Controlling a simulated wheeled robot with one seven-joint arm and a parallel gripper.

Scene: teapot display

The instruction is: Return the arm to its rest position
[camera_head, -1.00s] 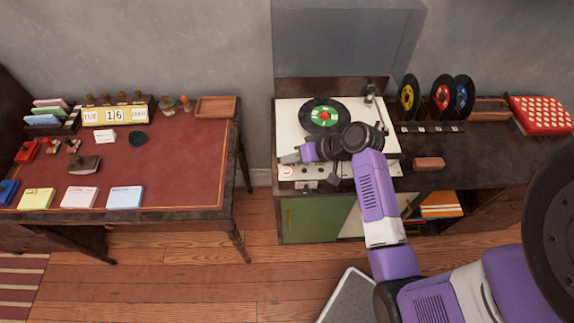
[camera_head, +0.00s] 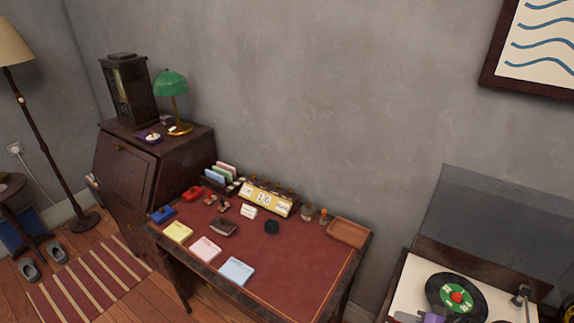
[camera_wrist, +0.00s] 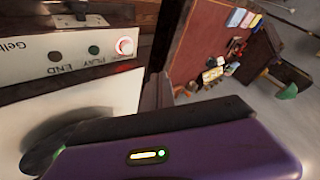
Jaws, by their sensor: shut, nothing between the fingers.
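My gripper (camera_head: 407,317) shows only in part at the bottom edge of the head view, in front of the record player (camera_head: 410,285). Its purple body also fills the lower part of the wrist view (camera_wrist: 180,150), close to the player's front panel (camera_wrist: 75,55) with its PLAY and END buttons. The jaws are shut and hold nothing. A black record with a green and red label (camera_head: 456,297) lies on the player. Most of my arm is outside the head view.
A red-topped desk (camera_head: 295,275) with notepads, a calendar (camera_head: 266,199) and a wooden tray (camera_head: 347,232) stands left of the player. The player's raised lid (camera_head: 490,225) is behind it. Bare floor lies between the desk and the striped rug (camera_head: 90,285).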

